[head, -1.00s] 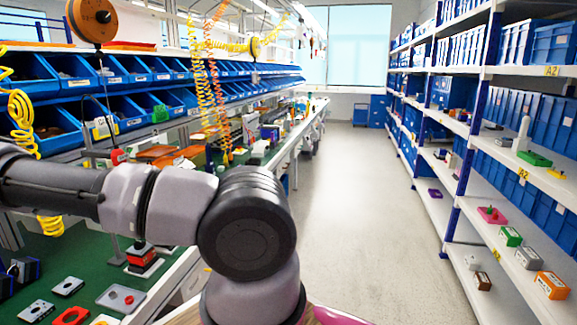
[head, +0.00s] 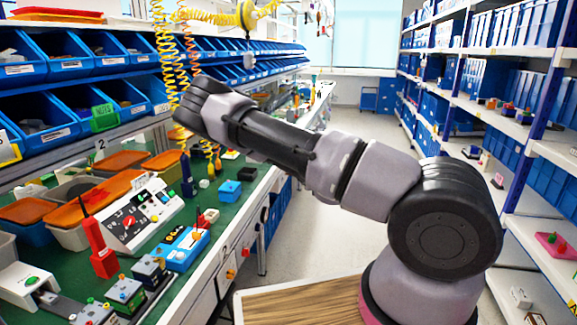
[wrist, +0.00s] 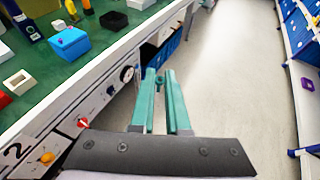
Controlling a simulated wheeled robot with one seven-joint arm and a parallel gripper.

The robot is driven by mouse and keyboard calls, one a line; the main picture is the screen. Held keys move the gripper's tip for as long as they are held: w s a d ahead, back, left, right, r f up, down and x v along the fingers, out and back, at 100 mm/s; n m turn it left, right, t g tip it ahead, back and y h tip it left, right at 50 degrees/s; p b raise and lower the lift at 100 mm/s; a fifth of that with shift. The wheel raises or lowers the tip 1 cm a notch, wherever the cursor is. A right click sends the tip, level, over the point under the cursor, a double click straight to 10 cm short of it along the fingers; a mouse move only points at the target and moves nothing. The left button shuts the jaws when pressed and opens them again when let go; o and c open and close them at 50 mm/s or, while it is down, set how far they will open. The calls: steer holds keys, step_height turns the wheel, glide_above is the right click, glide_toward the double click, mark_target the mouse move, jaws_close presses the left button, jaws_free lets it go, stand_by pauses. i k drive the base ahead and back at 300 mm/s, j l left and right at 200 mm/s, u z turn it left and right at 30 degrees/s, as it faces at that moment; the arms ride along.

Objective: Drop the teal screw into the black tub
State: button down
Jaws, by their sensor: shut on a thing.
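My gripper (wrist: 162,76) shows in the wrist view with its two teal fingers close together, over the aisle floor beside the bench. A small teal piece, the teal screw (wrist: 160,84), shows between the fingers near their tips. Its colour blends with the fingers, so its outline is hard to tell. A small low black container (wrist: 113,20), which looks like the black tub, stands on the green bench top near its edge, ahead and left of the fingers and apart from them. In the head view the fingers are not visible; my arm reaches left toward the bench.
A blue box (wrist: 70,42) and a white box (wrist: 17,83) stand on the bench near its edge. Orange-lidded bins (head: 100,200) and a control panel (head: 140,212) crowd the nearer bench. Yellow coiled hoses (head: 166,60) hang near my arm. The aisle floor (head: 350,140) is clear.

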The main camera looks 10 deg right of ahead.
mark_target(248, 179)
steer(key=i+l, duration=0.3)
steer(key=i, duration=0.15)
steer(key=i+l+z, duration=0.1)
steer(key=i+l, duration=0.5)
steer(key=i, duration=0.3)
steer(key=i+l, duration=0.3)
steer(key=i, duration=0.15)
steer(key=k+z, duration=0.05)
